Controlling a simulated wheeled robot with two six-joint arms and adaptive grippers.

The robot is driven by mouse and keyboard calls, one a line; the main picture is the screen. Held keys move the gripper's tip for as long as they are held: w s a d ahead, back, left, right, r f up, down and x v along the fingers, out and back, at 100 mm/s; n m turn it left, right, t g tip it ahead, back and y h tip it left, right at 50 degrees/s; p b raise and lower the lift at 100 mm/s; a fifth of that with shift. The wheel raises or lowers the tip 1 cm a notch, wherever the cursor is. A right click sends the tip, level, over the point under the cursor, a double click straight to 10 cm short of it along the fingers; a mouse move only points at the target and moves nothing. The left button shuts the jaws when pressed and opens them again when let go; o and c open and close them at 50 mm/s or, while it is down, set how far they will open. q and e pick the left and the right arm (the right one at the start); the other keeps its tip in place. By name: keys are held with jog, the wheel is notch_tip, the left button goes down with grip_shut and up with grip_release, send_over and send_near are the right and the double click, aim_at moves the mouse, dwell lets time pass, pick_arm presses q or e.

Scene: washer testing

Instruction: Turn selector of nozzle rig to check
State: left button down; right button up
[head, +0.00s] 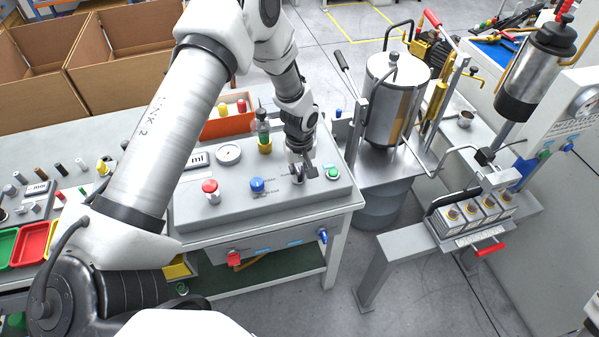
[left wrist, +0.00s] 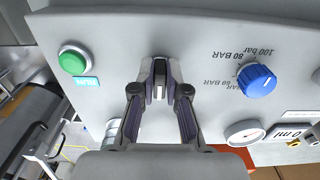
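The nozzle rig (head: 330,192) is a grey sloped panel box on the bench. Its selector is a small dark knob with a pale stripe, and it shows between my fingertips in the left wrist view (left wrist: 160,92). My left gripper (head: 302,172) points down at the panel's right part. In the left wrist view the two fingers (left wrist: 160,80) sit close on both sides of the selector and appear to grip it. The fingers and arm hide most of the selector and its markings in the head view. My right gripper is not in view.
Beside the selector are a green button (left wrist: 74,61) and a blue knob (left wrist: 257,80) with bar markings. A red button (head: 210,187), a gauge (head: 228,153) and a bottle (head: 264,137) are farther left. A metal tank (head: 388,100) stands right of the bench.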

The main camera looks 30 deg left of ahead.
pick_arm(q)
jog(key=shift+m, duration=0.4)
jog(key=m, duration=0.4)
jog(key=shift+s+a, duration=0.2)
jog(key=shift+a+m, duration=0.2)
jog(key=shift+m, duration=2)
jog(key=c, duration=1.2)
grip_release()
